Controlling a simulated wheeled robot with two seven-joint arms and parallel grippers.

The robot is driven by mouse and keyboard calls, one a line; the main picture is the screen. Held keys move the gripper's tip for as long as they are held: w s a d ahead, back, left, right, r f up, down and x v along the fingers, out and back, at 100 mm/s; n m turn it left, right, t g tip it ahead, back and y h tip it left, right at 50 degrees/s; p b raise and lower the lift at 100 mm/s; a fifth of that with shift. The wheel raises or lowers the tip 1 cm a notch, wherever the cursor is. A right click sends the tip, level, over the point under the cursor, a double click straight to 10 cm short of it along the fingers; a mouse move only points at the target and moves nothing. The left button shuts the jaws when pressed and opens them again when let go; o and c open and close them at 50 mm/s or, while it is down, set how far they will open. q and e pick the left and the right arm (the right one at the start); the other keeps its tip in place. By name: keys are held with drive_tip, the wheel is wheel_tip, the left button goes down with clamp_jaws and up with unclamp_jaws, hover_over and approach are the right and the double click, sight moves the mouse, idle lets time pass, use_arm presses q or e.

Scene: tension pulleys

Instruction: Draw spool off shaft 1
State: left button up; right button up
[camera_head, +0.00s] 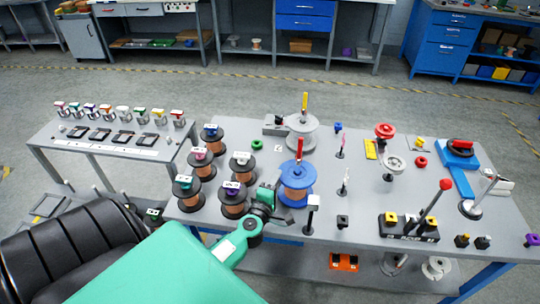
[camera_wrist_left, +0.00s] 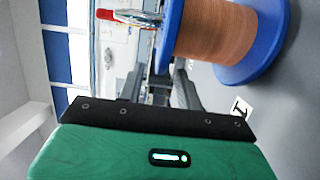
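A spool of copper-coloured wire with blue flanges (camera_head: 297,182) stands upright on the table, with a red handle (camera_head: 299,147) above it. In the left wrist view the spool (camera_wrist_left: 215,28) fills the upper right, and the red handle (camera_wrist_left: 105,14) shows at the upper left. A label reading 1 (camera_wrist_left: 240,108) lies beside it. My left gripper (camera_head: 275,202) is at the spool's lower left, close to the lower flange. Its dark fingers (camera_wrist_left: 176,88) look apart, with nothing seen between them. Whether they touch the spool is unclear. My right gripper is not in view.
Several black-flanged copper spools (camera_head: 235,200) with coloured tops stand left of my gripper. A grey spool (camera_head: 301,132) with a yellow handle stands behind. A small post (camera_head: 312,205) stands just right of the gripper. A black lever block (camera_head: 409,228) is farther right.

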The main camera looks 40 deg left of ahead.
use_arm(q)
drive_tip(key=shift+x, duration=2.25)
clamp_jaws()
drive_tip(key=shift+r, duration=0.15)
